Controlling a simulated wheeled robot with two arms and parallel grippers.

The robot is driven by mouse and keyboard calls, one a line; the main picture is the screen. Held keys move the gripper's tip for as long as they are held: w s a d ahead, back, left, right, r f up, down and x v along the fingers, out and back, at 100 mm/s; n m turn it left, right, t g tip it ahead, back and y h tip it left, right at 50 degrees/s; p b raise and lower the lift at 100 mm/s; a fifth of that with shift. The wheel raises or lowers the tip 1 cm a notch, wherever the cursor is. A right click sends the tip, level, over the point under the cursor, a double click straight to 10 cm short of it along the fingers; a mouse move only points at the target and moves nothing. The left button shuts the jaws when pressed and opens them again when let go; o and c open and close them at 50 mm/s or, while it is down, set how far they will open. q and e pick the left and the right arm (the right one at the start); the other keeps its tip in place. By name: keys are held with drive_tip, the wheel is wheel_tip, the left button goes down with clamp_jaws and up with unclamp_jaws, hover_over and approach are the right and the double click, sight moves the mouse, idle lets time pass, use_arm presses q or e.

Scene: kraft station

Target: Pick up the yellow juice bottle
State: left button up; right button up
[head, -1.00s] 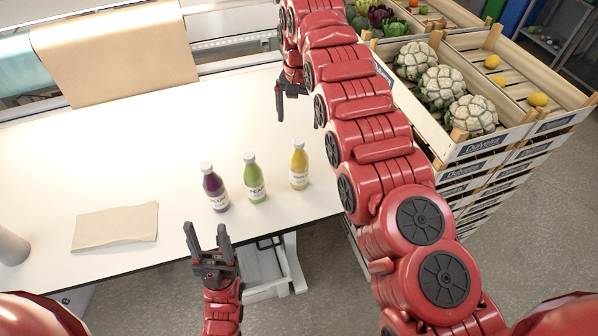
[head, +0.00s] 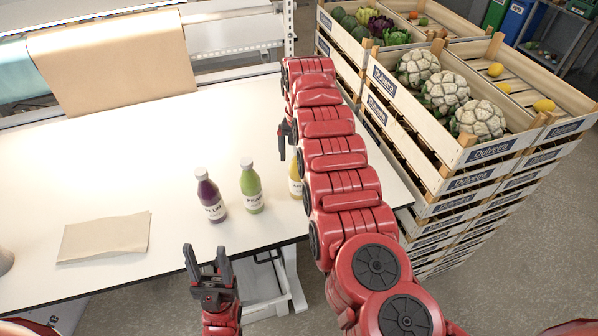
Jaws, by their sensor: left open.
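The yellow juice bottle (head: 294,188) stands upright near the table's front edge, its right side hidden behind my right arm. A green bottle (head: 251,190) and a purple bottle (head: 211,198) stand in a row to its left. My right gripper (head: 284,141) is above and behind the yellow bottle in the picture, mostly hidden by its own arm; one dark finger shows pointing down. I cannot tell whether it is open. My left gripper (head: 207,258) is open and empty in front of the table edge, apart from the bottles.
A folded brown paper sheet (head: 104,238) lies on the white table (head: 120,150) at the left. A brown paper roll (head: 115,60) hangs at the back. Stacked wooden crates (head: 470,155) with cauliflowers (head: 447,90) and lemons stand to the right. The table's middle is clear.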

drive_tip(key=shift+f, duration=1.05)
clamp_jaws()
